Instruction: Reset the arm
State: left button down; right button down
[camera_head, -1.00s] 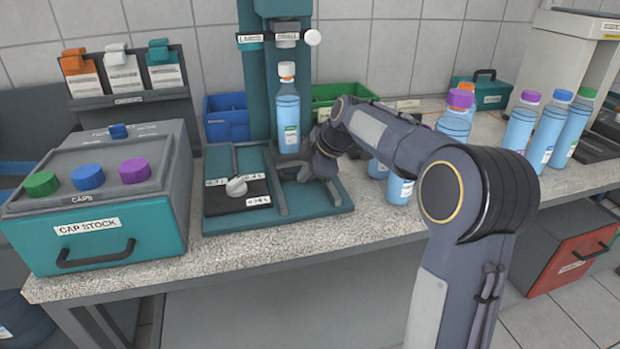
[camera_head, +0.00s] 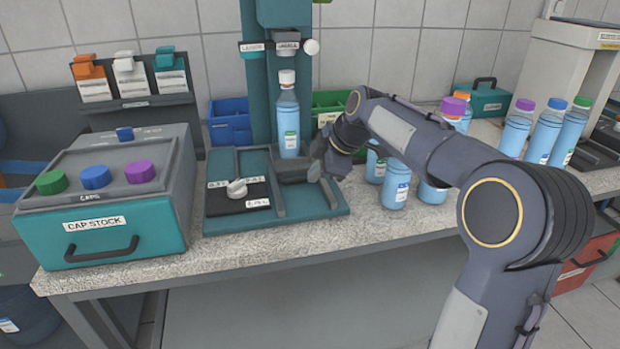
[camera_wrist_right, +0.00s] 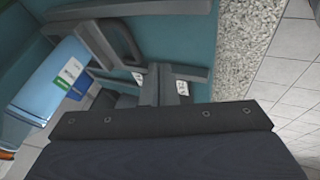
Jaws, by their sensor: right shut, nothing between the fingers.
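My right arm reaches in from the right in the head view. Its gripper (camera_head: 318,171) is beside the teal capping station (camera_head: 307,210), just right of a white-capped blue bottle (camera_head: 288,125). The bottle stands upright on the station under its head. In the right wrist view the bottle (camera_wrist_right: 50,82) lies sideways in the picture at the left, apart from the gripper. The right gripper is shut and empty; its fingers show only partly in the head view. My left gripper is not in view.
A cap stock box (camera_head: 100,220) with green, blue and purple caps stands at the left. Several capped blue bottles stand at the right, some behind my arm. Blue (camera_head: 229,122) and green (camera_head: 330,103) bins are at the back. The counter's front strip (camera_head: 330,244) is clear.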

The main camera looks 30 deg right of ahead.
jog(key=shift+v, duration=2.7)
jog(key=s+a+f+m+y, duration=0.1)
jog(key=s+a+f+m, duration=0.1)
jog(key=s+m, duration=0.35)
jog(key=s+a+f+m, duration=0.2)
jog(key=s, duration=0.7)
jog(key=s+a+f+m, duration=0.4)
jog(key=s+f, duration=0.2)
jog(key=s, duration=0.2)
jog(key=s+a+f+m, duration=0.4)
jog(key=s+f+m, duration=0.1)
jog(key=s, duration=0.2)
notch_tip(320, 180, up, 15)
jog(key=p, duration=1.5)
jog(key=shift+d+n, duration=0.2)
jog(key=shift+n, duration=0.15)
